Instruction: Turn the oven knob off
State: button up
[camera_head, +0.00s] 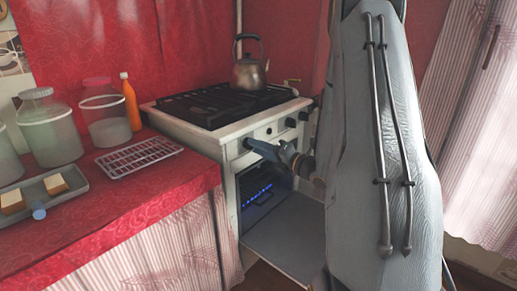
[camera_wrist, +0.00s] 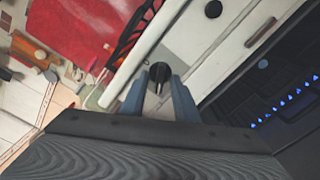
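The stove (camera_head: 205,137) stands at the centre of the head view, with black knobs along its front panel. My gripper (camera_head: 266,149) is at the left part of that panel, below the cooktop. In the wrist view a black oven knob (camera_wrist: 159,72) lies between the tips of my gripper (camera_wrist: 159,80). The two blue-grey fingers are apart, one on each side of the knob; whether they touch it is not clear. Another knob (camera_wrist: 213,9) shows farther up the panel. Blue flames (camera_head: 257,194) burn inside the oven, and they also show in the wrist view (camera_wrist: 285,104).
The oven door (camera_head: 285,235) is folded down below my gripper. A kettle (camera_head: 249,74) stands on the cooktop. The red counter (camera_head: 120,207) at left holds jars, an orange bottle (camera_head: 131,100), a wire rack (camera_head: 139,156) and a tray with bread (camera_head: 75,192).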

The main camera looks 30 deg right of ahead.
grip_shut()
jog(key=shift+m, duration=0.4)
jog(key=m+p, duration=1.1)
jog(key=m, duration=1.2)
jog(key=shift+p, duration=0.3)
grip_release()
